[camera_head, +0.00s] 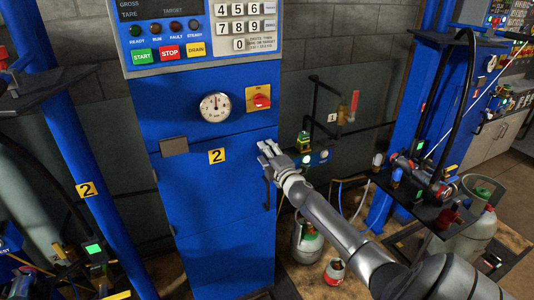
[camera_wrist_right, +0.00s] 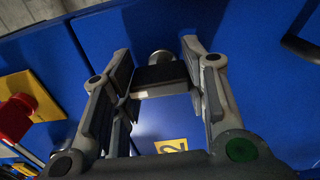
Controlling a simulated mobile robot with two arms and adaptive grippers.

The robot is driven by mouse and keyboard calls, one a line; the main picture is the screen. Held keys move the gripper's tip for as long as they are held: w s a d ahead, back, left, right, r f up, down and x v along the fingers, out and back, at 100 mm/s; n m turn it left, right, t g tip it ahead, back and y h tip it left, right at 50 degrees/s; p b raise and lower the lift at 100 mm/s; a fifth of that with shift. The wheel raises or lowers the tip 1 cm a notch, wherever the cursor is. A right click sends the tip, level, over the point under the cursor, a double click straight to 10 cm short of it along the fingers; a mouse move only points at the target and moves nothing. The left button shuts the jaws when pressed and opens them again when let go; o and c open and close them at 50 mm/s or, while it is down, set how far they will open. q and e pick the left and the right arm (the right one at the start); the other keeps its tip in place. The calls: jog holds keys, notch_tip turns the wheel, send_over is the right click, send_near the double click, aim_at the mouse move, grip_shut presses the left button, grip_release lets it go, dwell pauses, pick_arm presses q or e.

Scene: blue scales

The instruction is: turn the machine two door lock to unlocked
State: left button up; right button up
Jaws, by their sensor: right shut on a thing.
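The blue machine two cabinet (camera_head: 222,238) has a door with a yellow "2" label (camera_head: 217,156), also visible in the right wrist view (camera_wrist_right: 171,146). My right gripper (camera_head: 267,152) is at the right edge of this door, just above the black door handle (camera_head: 266,190). In the right wrist view, its fingers (camera_wrist_right: 160,80) are shut on the door lock, a dark block (camera_wrist_right: 160,77) with a silver round end (camera_wrist_right: 160,57). In the head view my gripper hides the lock. Its unlocked or locked state cannot be told. My left gripper is not in view.
Above the door are a round gauge (camera_head: 215,106), a red switch on a yellow plate (camera_head: 259,98) and a button panel (camera_head: 202,40). To the right are pipes with a red valve handle (camera_head: 354,102) and gas cylinders (camera_head: 306,240). A blue post (camera_head: 80,150) stands left.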

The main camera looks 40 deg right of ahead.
dwell(0.5)
jog(key=o, duration=1)
jog(key=shift+s, duration=0.15)
jog(key=v, duration=1.1)
jog(key=shift+s, duration=0.35)
